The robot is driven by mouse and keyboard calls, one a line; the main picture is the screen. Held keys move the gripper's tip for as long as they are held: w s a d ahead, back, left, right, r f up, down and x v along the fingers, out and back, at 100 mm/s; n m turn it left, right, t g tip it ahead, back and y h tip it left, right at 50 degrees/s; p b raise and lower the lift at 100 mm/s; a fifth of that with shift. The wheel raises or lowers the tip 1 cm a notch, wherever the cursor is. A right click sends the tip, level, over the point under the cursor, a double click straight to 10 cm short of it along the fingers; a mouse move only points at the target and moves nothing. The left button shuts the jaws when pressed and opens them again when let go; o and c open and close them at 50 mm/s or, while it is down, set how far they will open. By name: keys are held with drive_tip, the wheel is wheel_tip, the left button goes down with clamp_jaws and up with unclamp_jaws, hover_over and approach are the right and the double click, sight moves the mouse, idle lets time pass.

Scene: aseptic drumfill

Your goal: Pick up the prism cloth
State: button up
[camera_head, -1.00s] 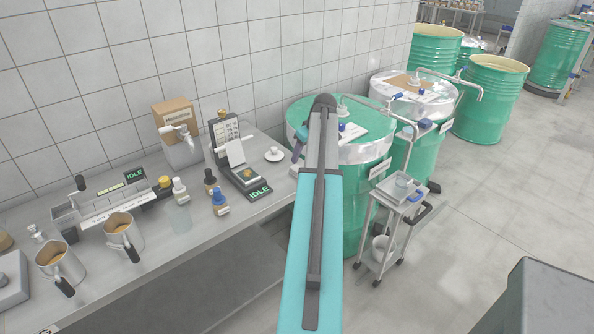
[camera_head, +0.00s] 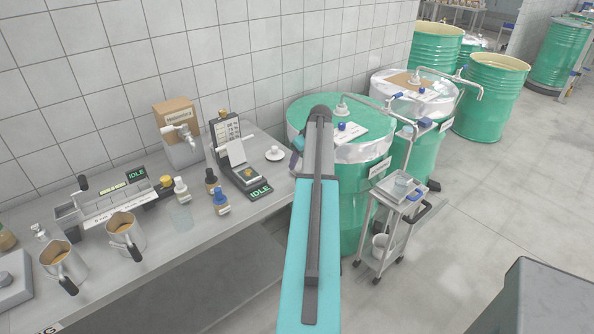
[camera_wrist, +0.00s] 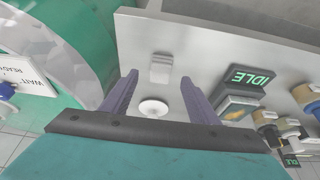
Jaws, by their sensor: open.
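A small pale grey folded piece, which looks like the prism cloth (camera_wrist: 161,68), lies on the bench near its end in the wrist view. In the head view my arm covers most of that spot. My gripper (camera_wrist: 159,80) is open and empty, its two purple fingers pointing down at the bench. The folded piece shows between and just beyond the fingertips, apart from them. A white saucer with a small cup (camera_wrist: 153,107) shows between the fingers, nearer the palm; it also stands on the bench in the head view (camera_head: 274,154).
The grey bench (camera_head: 180,275) holds a device with an IDLE display (camera_head: 259,191), several small bottles and two steel jugs (camera_head: 124,234). A green drum (camera_head: 350,200) stands close beside the bench end. A small steel trolley (camera_head: 385,235) stands in front of the drums.

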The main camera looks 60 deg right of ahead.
sight(297, 167)
drive_tip(key=shift+p+x, duration=0.95)
drive_tip(key=shift+x, duration=1.3)
drive_tip(key=c, duration=1.1)
drive_tip(key=shift+r, duration=0.2)
drive_tip(key=shift+c, duration=0.2)
drive_tip(key=shift+r+b, duration=1)
drive_tip(key=shift+r, duration=0.45)
drive_tip(key=s+a+r+b, duration=0.1)
drive_tip(key=s+b, duration=0.1)
drive_tip(key=s, duration=0.5)
drive_tip(key=s+a+b, duration=0.2)
drive_tip(key=s+b, duration=0.1)
drive_tip(key=s, duration=0.5)
drive_tip(key=shift+s+a+r, duration=0.25)
drive_tip(key=shift+s+r, duration=0.05)
drive_tip(key=shift+r, duration=0.1)
